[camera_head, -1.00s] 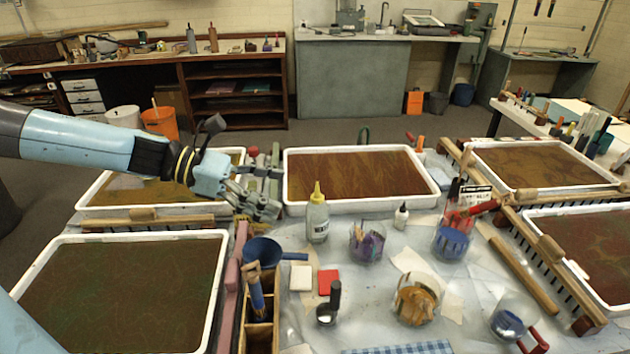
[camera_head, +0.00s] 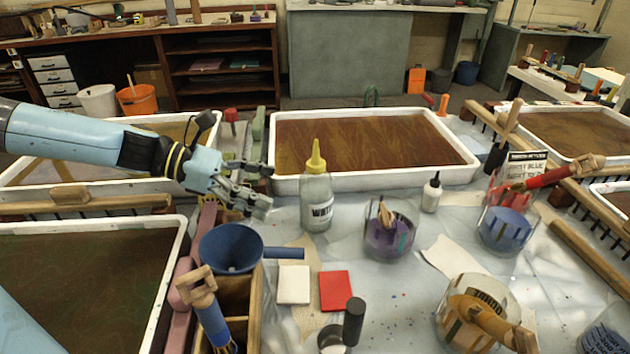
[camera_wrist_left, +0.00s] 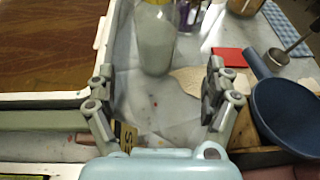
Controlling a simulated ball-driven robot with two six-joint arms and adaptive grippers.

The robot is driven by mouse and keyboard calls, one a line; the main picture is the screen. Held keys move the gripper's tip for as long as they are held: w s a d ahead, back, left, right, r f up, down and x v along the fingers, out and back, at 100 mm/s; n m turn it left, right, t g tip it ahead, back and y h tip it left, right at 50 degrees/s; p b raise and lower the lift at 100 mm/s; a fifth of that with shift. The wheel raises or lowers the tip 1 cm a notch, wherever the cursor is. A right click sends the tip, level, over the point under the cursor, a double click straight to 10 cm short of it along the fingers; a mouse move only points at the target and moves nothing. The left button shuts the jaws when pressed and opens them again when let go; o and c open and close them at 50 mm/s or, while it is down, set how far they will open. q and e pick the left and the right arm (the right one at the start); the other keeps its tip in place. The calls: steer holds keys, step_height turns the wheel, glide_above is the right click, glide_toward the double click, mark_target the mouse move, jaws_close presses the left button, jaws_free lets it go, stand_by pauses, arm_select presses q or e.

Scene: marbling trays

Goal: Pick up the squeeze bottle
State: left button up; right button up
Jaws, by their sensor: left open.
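My right gripper is not in view.
The middle tray (camera_head: 372,182) lies behind. White and red squares (camera_head: 335,291) lie in front.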

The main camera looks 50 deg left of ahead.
mark_target(317, 203)
arm_select(q)
steer(key=shift+w+d+f+b, duration=0.1)
steer(key=shift+w+f+b, duration=0.2)
steer(key=shift+f, duration=0.25)
steer(key=b+x, duration=0.3)
steer(key=shift+w+d+f, duration=0.1)
steer(key=shift+d, duration=0.25)
steer(key=shift+w+d+f+b, duration=0.15)
steer(key=shift+w+d+b, duration=0.15)
steer(key=shift+w+b, duration=0.2)
steer(key=b+x, duration=0.1)
steer(key=x, duration=0.1)
steer(key=b+x, duration=0.2)
steer(key=shift+a+f+b, duration=0.3)
steer(key=shift+w+d+f+b, duration=0.1)
steer(key=shift+w+d+b, duration=0.2)
steer(key=shift+w+d, duration=0.15)
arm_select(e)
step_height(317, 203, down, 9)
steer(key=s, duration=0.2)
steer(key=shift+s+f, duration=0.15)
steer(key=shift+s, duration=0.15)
arm_select(q)
steer(key=c, duration=0.9)
